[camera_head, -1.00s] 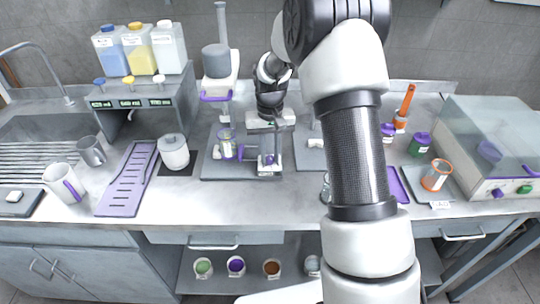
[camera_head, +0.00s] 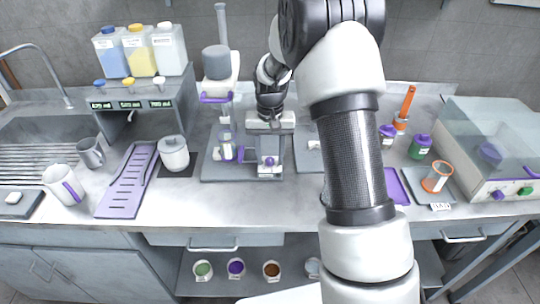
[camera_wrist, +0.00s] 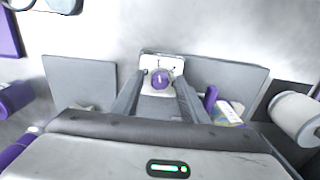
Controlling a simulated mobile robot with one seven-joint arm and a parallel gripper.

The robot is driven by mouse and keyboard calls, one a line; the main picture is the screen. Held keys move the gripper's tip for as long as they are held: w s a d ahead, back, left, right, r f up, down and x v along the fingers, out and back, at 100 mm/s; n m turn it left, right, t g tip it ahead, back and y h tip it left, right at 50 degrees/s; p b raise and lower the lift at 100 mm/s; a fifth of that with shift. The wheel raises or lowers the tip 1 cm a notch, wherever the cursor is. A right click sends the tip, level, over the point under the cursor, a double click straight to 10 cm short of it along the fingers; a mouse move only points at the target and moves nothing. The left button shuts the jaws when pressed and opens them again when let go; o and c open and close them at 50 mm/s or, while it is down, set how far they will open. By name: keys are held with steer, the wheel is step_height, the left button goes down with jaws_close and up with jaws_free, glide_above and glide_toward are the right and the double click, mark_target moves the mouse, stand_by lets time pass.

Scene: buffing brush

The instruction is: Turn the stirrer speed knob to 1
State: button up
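The stirrer has a grey motor head (camera_head: 217,62) on a post. Its grey base plate (camera_head: 212,170) carries a white control box (camera_head: 262,174) at the right with a purple round speed knob (camera_head: 268,160). In the wrist view the knob (camera_wrist: 163,79) shows a pale pointer line aimed roughly up the picture; small dark marks surround it, too small to read. My gripper (camera_head: 270,152) is over the control box, pointing down. In the wrist view my gripper (camera_wrist: 160,90) is open, with its fingers on either side of the knob; I cannot tell whether they touch it.
A clear vessel (camera_head: 228,150) with a purple-marked holder stands left of the knob, close to my gripper. A glass-covered machine (camera_head: 495,150) stands right. The front counter strip is clear.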

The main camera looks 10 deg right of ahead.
mark_target(270, 159)
step_height(270, 159, up, 17)
steer(key=shift+r, duration=0.2)
stand_by(0.6)
steer(key=shift+r+p, duration=0.1)
steer(key=shift+p, duration=0.2)
steer(key=s+r+n+t+p, duration=0.1)
steer(key=s+r+t, duration=0.1)
steer(key=s+r, duration=0.6)
steer(key=s+r+n+t+p, duration=0.15)
steer(key=s+r, duration=0.25)
steer(key=s, duration=0.7)
steer(key=s+f+t+p, duration=0.1)
steer(key=s+f+t, duration=0.1)
steer(key=s, duration=0.7)
steer(key=shift+s, duration=0.2)
